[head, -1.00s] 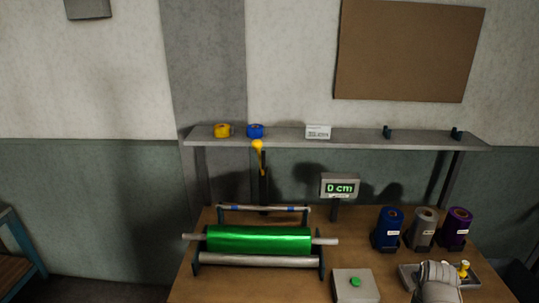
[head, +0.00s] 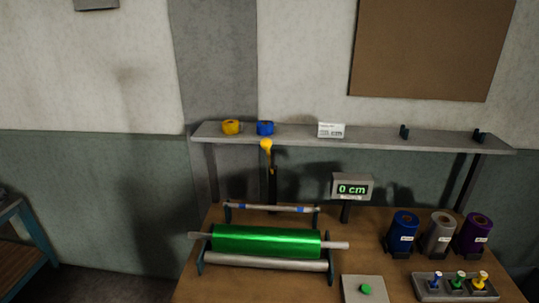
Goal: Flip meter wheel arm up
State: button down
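A dark upright arm (head: 272,185) with a yellow knob (head: 266,145) at its top stands behind the foil roller stand; it looks like the meter wheel arm. It is roughly vertical, with its knob in front of the shelf edge. Its lower end is partly hidden behind the stand's back bar. A display (head: 352,188) to its right reads "0 cm". A green foil roll (head: 266,241) lies on a spindle in the stand. My gripper is not in view.
A shelf (head: 365,138) above the table (head: 235,290) holds yellow tape (head: 231,127) and blue tape (head: 265,128). Blue (head: 402,230), silver (head: 440,230) and purple (head: 474,234) rolls stand right. A green-button box (head: 366,289) and a tray of stamps (head: 455,292) are in front.

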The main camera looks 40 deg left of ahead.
aim_at(265, 143)
jog(key=k, duration=1.75)
jog(key=u, duration=0.8)
jog(key=i, duration=1)
jog(key=z, duration=0.05)
